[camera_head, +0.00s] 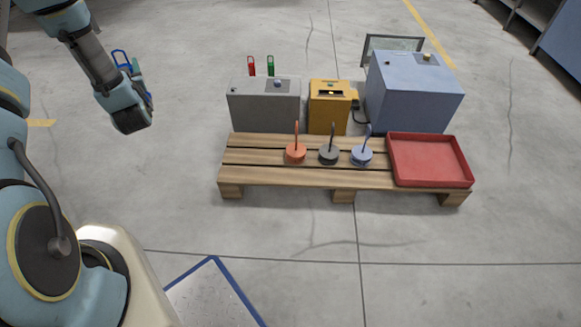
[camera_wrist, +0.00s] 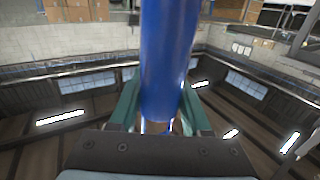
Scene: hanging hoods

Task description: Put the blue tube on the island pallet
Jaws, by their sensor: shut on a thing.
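The blue tube (camera_wrist: 168,60) fills the middle of the wrist view, between the green fingers of my gripper (camera_wrist: 160,95). In the head view my gripper (camera_head: 136,70) is raised at the upper left, and the blue loop of the tube (camera_head: 119,56) shows beside it; the arm hides most of the rest. My gripper is shut on the tube, left of the wooden pallet (camera_head: 240,177) and apart from it. The pallet lies on the floor at the middle right. Its left end is bare.
An orange (camera_head: 295,153), a dark grey (camera_head: 329,154) and a blue-grey (camera_head: 362,155) disc with upright handles stand mid-pallet, left of a red tray (camera_head: 430,160). Behind are a grey box (camera_head: 264,107) with red and green tubes, a yellow box (camera_head: 328,112) and a blue cabinet (camera_head: 412,95).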

